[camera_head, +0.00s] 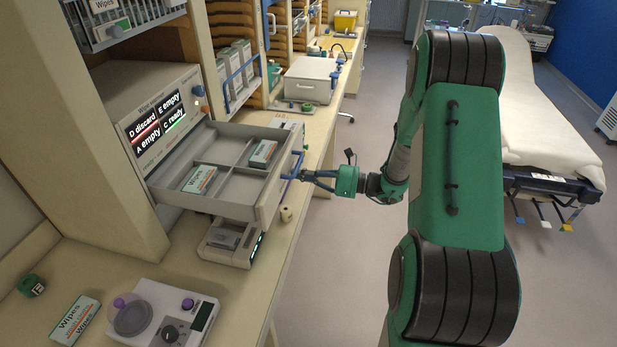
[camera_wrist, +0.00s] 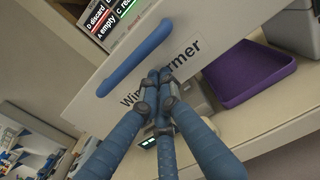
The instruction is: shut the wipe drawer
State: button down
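The wipe drawer (camera_head: 270,203) is pulled out from the wipe warmer (camera_head: 160,85), a cabinet with a lit display. Two wipe packs, (camera_head: 199,179) and (camera_head: 263,153), lie in separate compartments of it. A blue bar handle (camera_head: 298,165) is on its front. In the wrist view the pale drawer front (camera_wrist: 215,42) fills the upper middle, with the handle (camera_wrist: 135,57) at upper left. My gripper (camera_head: 308,176) is at the drawer front, beside the handle. In the wrist view its fingertips (camera_wrist: 160,74) are together with nothing between them, over the label. Contact with the front cannot be told.
Below the drawer, a small device (camera_head: 232,242) sits on the counter. A scale (camera_head: 163,315), a wipes box (camera_head: 76,320) and a green tape roll (camera_head: 31,286) are nearer. A purple tray (camera_wrist: 245,72) is right of the drawer front. A stretcher (camera_head: 540,110) stands across the open floor.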

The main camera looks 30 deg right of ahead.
aim_at(236, 164)
jog(key=shift+w+a, duration=0.2)
dwell(0.4)
jog(key=p+x, duration=0.1)
jog(key=x, duration=3.3)
jog(key=shift+w+a+f+p, duration=0.2)
jog(key=shift+p, duration=0.15)
jog(key=shift+w+a+r, duration=0.15)
jog(key=shift+w+a, duration=0.05)
jog(key=shift+r, duration=0.1)
jog(key=p+v, duration=0.1)
jog(key=v, duration=1.3)
jog(key=shift+s+d, duration=0.1)
